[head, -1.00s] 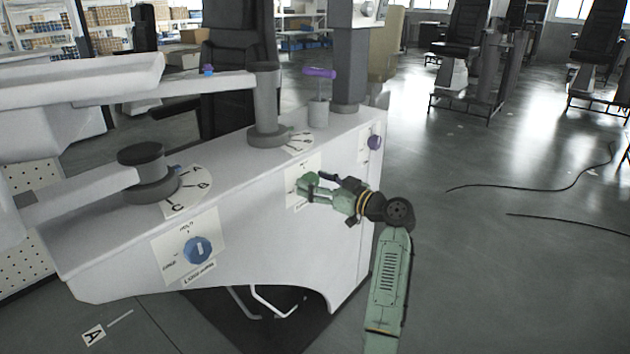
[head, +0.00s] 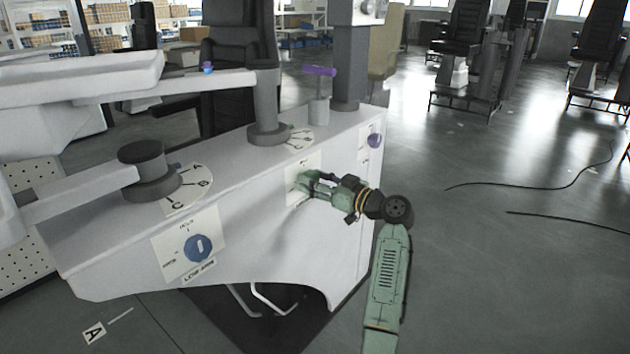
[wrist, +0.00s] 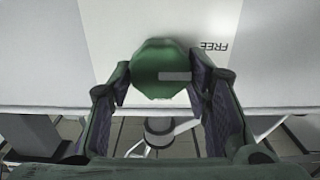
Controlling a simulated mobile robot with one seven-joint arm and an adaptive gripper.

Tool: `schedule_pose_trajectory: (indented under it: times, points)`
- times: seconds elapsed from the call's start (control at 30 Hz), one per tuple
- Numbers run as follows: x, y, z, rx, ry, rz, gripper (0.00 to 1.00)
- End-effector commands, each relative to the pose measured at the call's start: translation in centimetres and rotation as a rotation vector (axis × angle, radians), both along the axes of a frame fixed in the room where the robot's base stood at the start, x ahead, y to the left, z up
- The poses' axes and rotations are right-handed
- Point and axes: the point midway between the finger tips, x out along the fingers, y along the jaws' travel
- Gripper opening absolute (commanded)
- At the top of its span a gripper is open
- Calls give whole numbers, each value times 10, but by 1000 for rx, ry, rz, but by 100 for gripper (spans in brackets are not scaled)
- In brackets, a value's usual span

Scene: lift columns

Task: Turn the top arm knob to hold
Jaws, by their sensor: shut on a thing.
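A green knob (wrist: 158,62) sits on a white label plate (wrist: 200,20) in the wrist view. The fingers of my gripper (wrist: 160,74) touch it on both sides and are shut on it. A pale pointer bar on the knob lies level, towards the right. The word FREE shows upside down to the right of the knob; no HOLD mark is visible there. In the head view my gripper (head: 304,183) covers most of this knob at the middle plate on the front of the white base (head: 270,240).
A blue knob (head: 197,248) on a lower-arm plate is at left, and a purple knob (head: 375,140) at right. Grey columns (head: 265,100) and white arms (head: 130,90) rise above the base. The floor to the right is mostly clear, with cables (head: 540,186).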

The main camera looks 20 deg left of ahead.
Motion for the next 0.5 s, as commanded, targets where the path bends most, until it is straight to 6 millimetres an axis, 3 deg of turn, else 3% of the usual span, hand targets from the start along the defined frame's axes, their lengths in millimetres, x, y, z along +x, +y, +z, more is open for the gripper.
schedule_pose_trajectory:
  times: [0.5]
  points:
    - [1, 0, 0, 48, 132, 0, 16]
